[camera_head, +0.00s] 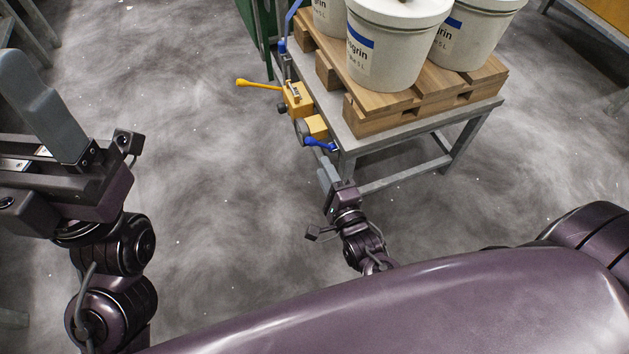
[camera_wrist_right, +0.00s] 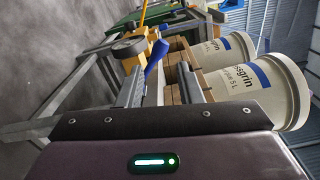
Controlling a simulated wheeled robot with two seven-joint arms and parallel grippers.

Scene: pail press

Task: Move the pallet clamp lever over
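A yellow clamp block with a small label (camera_head: 298,99) sits on the near left edge of the grey table. A lever with a yellow knob (camera_head: 242,83) sticks out left from it. A lever with a blue handle (camera_head: 318,144) is beside a second yellow block (camera_head: 317,126), closer to me. My right gripper (camera_head: 324,163) is just short of the blue handle. In the right wrist view its fingers (camera_wrist_right: 160,88) are apart, with the blue handle (camera_wrist_right: 154,57) showing beyond the gap. I cannot tell if they touch. My left gripper (camera_head: 45,110) is at the far left, away from the table, its opening unclear.
A wooden pallet (camera_head: 390,108) lies on the grey table (camera_head: 420,123) and carries several white pails (camera_head: 385,55). A green object (camera_head: 255,35) stands behind the table's left side. The floor (camera_head: 210,170) left of the table is clear.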

